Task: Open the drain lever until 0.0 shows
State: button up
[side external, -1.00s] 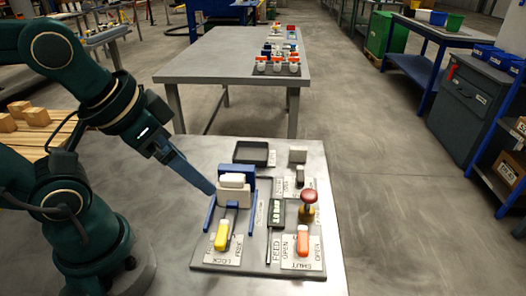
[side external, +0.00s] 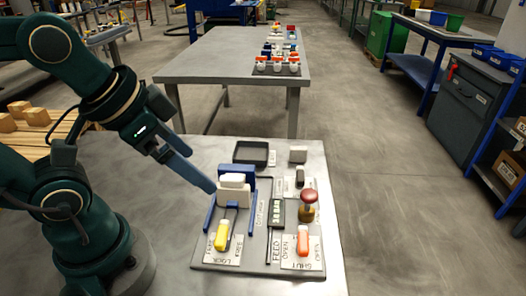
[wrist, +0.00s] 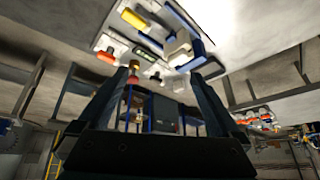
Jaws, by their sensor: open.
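An orange-handled lever (side external: 303,239) stands on a plate marked OPEN and SHUT at the front right of the panel; it also shows in the wrist view (wrist: 105,55). I cannot read which lever is marked drain. The small display (side external: 277,211) shows green digits too small to read. My gripper (side external: 208,187) is at the panel's left side, by the white block (side external: 235,185) in its blue frame, apart from the orange lever. In the wrist view its two fingers (wrist: 163,73) are spread with nothing held. I cannot tell whether it touches the block.
A yellow lever (side external: 222,236) on a LOCK and FREE plate stands at the front left. A red knob (side external: 309,196) on a brass-coloured body rises behind the orange lever. A black tray (side external: 251,153) lies at the back. Bare table is free right of the panel.

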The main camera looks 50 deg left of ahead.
jog(key=w+d+r+m+h, duration=0.1)
jog(key=w+d+r+m, duration=0.1)
jog(key=w+r+m, duration=0.3)
jog(key=m+g+h, duration=0.2)
jog(key=g, duration=0.1)
send_over(300, 173)
jog(key=s+a, duration=0.2)
notch_tip(300, 173, down, 13)
jog(key=shift+x, duration=2.45)
jog(key=shift+w, duration=0.1)
jog(key=c, duration=1.4)
jog(key=shift+d, duration=0.1)
